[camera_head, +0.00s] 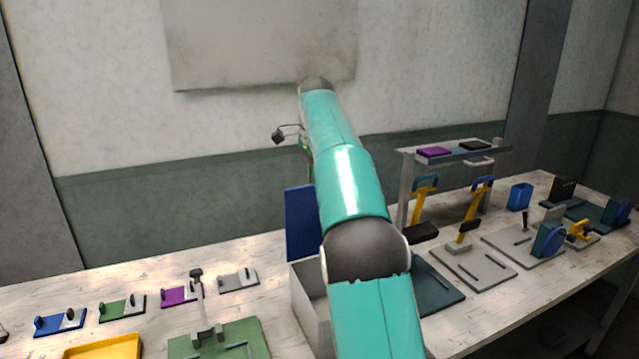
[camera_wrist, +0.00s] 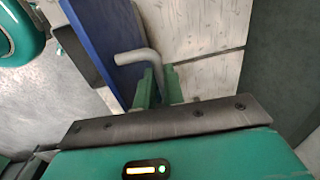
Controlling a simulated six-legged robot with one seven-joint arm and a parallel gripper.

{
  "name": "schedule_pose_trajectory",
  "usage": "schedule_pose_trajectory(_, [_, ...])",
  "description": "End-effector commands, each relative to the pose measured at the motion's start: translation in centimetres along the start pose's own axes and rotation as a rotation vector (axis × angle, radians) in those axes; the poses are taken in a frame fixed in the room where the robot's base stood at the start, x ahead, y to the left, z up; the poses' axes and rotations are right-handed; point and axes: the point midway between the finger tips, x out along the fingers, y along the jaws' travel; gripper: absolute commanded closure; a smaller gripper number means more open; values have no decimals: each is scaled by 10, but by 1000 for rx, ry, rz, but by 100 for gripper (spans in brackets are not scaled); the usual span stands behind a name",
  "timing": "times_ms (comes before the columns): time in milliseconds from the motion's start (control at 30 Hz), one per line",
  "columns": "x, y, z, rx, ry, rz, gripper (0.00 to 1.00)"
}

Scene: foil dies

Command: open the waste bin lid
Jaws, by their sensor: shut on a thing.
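The waste bin is a pale grey box (camera_head: 307,306) on the bench, partly hidden behind my arm. Its blue lid (camera_head: 300,225) stands about upright at the box's back, and the box's mouth shows open in front of it. In the wrist view the blue lid (camera_wrist: 100,32) carries a bent grey handle (camera_wrist: 136,55). My gripper's green fingers (camera_wrist: 158,83) are shut on the lid handle. In the head view my arm hides most of my gripper, above the lid.
Left of the bin are a yellow tray (camera_head: 103,347), a green fixture (camera_head: 240,340) and several small coloured blocks. On the right are a dark mat (camera_head: 438,288), grey plates with yellow-and-blue tools, and a raised shelf (camera_head: 470,154). The wall stands close behind.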

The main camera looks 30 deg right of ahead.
Motion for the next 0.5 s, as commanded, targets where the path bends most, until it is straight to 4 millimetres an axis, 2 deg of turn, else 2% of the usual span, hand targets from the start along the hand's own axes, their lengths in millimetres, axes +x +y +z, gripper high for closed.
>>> schedule_pose_trajectory(33, [6,-3,1,-3,-4,10,100])
schedule_pose_trajectory(500, [6,-9,-1,-4,-6,10,100])
